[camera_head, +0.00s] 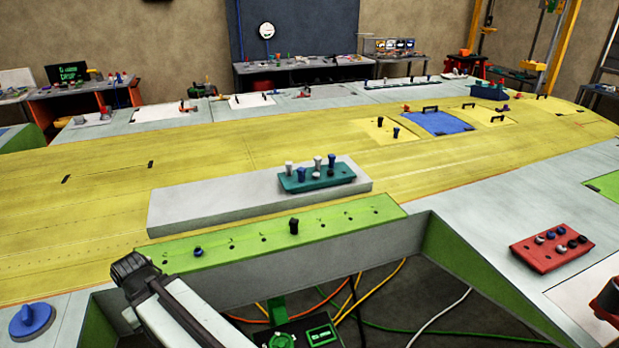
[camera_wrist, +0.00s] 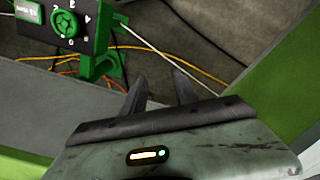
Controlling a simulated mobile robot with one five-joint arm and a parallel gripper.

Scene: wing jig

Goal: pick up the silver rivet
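Silver pegs that look like rivets stand in a teal block (camera_head: 318,181): a pale one (camera_head: 288,168) at its left end and another (camera_head: 317,163) near its middle, beside blue ones. A red block (camera_head: 543,257) at the right also holds small silver and blue rivets; a silver one (camera_head: 540,240) is at its left. I cannot tell which is meant. My gripper (camera_wrist: 158,82) is open and empty in the wrist view, its two dark fingers apart above the floor gap. In the head view my arm reaches up at lower left, away from both blocks; its fingers are not clear there.
The teal block rests on a grey slab (camera_head: 190,207) on the yellow wing skin (camera_head: 90,215). A green strip (camera_head: 355,217) in front has holes, a blue rivet (camera_head: 198,251) and a black peg (camera_head: 294,226). A blue knob (camera_head: 32,320) is at lower left. Cables cross the floor gap.

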